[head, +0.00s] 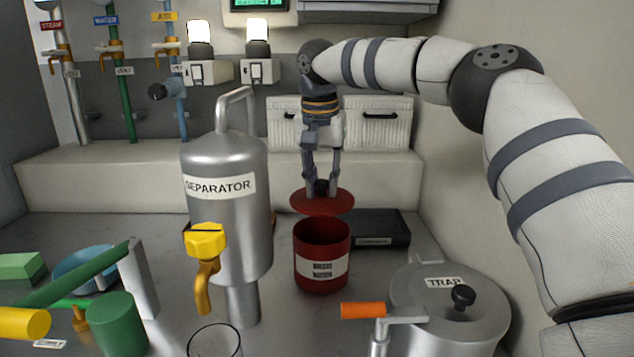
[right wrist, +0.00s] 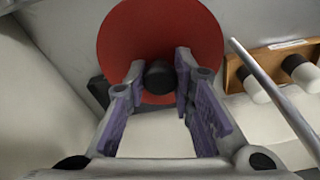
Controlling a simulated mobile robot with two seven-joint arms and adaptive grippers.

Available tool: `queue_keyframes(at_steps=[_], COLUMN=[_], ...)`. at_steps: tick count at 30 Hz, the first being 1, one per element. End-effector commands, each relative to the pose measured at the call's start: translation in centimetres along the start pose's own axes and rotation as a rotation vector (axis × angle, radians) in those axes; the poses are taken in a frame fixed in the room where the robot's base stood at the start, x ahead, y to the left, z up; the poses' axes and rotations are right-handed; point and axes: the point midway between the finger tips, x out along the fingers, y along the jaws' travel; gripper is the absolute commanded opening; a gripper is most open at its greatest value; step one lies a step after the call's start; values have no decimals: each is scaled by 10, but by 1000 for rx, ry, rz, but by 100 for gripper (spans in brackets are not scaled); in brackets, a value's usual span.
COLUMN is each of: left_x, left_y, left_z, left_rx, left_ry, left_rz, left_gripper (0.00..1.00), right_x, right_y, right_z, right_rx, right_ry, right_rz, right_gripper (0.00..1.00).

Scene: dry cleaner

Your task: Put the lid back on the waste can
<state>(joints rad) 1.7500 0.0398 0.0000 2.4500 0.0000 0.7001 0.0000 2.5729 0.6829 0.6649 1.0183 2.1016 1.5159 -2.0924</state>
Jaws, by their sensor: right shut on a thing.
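The waste can (head: 322,283) is a dark red cylinder with a white label, upright on the counter, its open top showing. The red lid (head: 322,203) is a round disc with a black knob (right wrist: 160,77). It is held roughly level a little above the can's rim, apart from it, and close to centred over it in the head view. My right gripper (head: 322,184) points down and is shut on the lid's knob. The lid also fills the top middle of the right wrist view (right wrist: 160,35). My left gripper is not in view.
The steel separator (head: 225,225) with a yellow-handled tap (head: 205,240) stands left of the can. A trap (head: 430,290) with an orange-handled lever (head: 362,310) stands front right. A dark flat box (head: 385,228) lies behind the can. A glass (head: 215,342) stands at the front.

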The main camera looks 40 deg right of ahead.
Motion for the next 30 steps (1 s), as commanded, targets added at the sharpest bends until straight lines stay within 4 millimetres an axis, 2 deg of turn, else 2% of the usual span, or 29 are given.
queue_keyframes(at_steps=[6, 13, 18, 30], left_x=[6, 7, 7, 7], left_y=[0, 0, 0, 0], left_z=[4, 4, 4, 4], left_rx=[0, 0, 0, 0], left_ry=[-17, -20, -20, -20], left_rz=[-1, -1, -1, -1], left_gripper=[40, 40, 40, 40], right_x=[30, 51, 57, 57], right_y=[0, 0, -1, 0], right_z=[5, 8, 9, 9], right_rx=[-2, 0, 0, 0], right_ry=[-3, -3, -1, -1], right_rz=[4, 1, 0, 0], right_gripper=[0, 0, 0, 0])
